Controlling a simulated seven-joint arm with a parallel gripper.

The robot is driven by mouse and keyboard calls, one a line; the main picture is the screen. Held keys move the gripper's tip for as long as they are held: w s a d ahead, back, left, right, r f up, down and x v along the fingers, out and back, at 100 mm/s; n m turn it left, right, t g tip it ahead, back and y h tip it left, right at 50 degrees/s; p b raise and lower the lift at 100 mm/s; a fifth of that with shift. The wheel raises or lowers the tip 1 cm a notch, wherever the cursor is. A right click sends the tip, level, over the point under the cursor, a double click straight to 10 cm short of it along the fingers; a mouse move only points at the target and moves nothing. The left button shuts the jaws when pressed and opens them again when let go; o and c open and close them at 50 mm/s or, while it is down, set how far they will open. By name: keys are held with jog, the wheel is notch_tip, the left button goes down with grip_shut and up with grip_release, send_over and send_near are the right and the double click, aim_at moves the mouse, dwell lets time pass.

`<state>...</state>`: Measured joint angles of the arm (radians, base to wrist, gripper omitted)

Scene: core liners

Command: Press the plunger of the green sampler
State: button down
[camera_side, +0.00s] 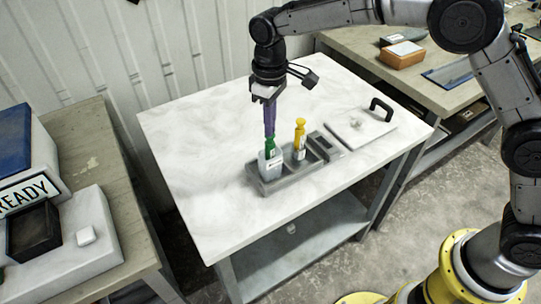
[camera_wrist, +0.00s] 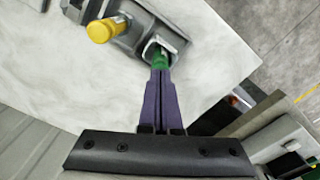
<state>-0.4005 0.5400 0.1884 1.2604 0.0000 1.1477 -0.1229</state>
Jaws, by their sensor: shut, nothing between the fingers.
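The green sampler (camera_side: 271,148) stands upright in a clear, labelled holder (camera_side: 270,168) at the left end of a grey tray (camera_side: 268,191). In the wrist view the green sampler (camera_wrist: 160,58) shows just beyond my fingertips. My gripper (camera_side: 270,133) points straight down with its purple fingers shut and nothing between them. The fingertips are right above the green sampler's top and hide its plunger. They look to be at or touching it, but I cannot tell if the plunger is pressed down. In the wrist view my gripper (camera_wrist: 161,72) also covers the plunger.
A yellow sampler (camera_side: 300,138) stands close on the right, its plunger up; it also shows in the wrist view (camera_wrist: 102,30). The table's left part is clear.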

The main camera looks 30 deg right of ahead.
jog(key=shift+s+d+f, duration=0.1)
jog(key=shift+s+f, duration=0.1)
jog(key=shift+f, duration=0.7)
dwell(0.4)
jog(key=shift+w+r, duration=0.15)
jog(key=shift+r, duration=3.6)
